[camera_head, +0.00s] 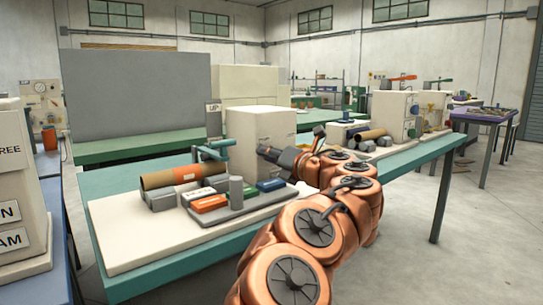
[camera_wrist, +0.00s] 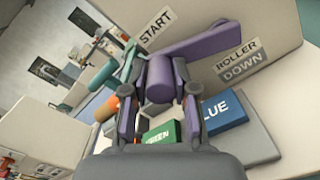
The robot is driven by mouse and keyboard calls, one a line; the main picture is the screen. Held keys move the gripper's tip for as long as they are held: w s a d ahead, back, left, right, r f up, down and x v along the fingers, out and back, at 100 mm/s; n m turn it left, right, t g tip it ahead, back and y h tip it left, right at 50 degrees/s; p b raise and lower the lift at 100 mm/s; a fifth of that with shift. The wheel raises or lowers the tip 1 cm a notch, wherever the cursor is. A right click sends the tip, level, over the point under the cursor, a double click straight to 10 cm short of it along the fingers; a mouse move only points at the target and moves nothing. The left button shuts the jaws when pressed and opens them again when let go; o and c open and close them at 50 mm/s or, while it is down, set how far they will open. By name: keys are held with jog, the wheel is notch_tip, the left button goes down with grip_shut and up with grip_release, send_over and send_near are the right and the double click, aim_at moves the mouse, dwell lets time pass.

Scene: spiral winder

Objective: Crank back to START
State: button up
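The winder is a cream box (camera_head: 258,138) on a long green-topped table. In the wrist view, a purple crank arm (camera_wrist: 218,37) lies across its panel, with a purple cylindrical handle (camera_wrist: 160,78) at its left end. A START label (camera_wrist: 155,27) is on the panel just above that end. My gripper (camera_wrist: 156,72) has one finger on each side of the handle. A gap seems to show on the left, and the right finger is close to or touching it. In the head view my gripper (camera_head: 280,156) is at the box's front, and the crank is hidden.
A ROLLER DOWN label (camera_wrist: 240,60) is on the panel. Blue (camera_wrist: 224,110) and green (camera_wrist: 163,133) blocks lie close below my gripper. A brown roll (camera_head: 178,176) and an orange block (camera_head: 209,203) are on the board left. Open floor lies at right.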

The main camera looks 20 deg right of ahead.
jog(key=o, duration=0.3)
jog(key=shift+d, duration=0.1)
jog(key=v, duration=1.2)
